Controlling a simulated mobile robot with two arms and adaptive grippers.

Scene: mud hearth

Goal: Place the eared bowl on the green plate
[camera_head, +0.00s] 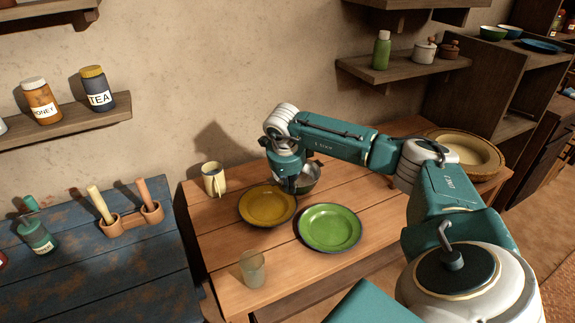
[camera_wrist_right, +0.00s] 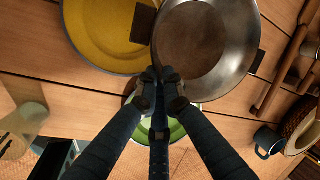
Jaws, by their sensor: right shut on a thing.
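The eared bowl (camera_head: 313,181) is grey metal and sits behind my right gripper (camera_head: 296,186) at the back of the wooden table, partly hidden by it. In the right wrist view, the bowl (camera_wrist_right: 205,40) shows two flat dark ears, and my right gripper (camera_wrist_right: 161,82) is shut on its rim. Whether the bowl is clear of the table is hard to tell. The green plate (camera_head: 330,228) lies empty, nearer the front and right of the bowl. In the wrist view, the green plate (camera_wrist_right: 180,132) is mostly hidden behind the fingers. My left gripper is out of view.
A yellow plate (camera_head: 267,205) lies left of the green plate, close to the bowl. A cream mug (camera_head: 214,178) stands at the back left, a clear glass (camera_head: 253,268) at the front left. A wide woven basket (camera_head: 465,152) is at the right, behind my arm.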

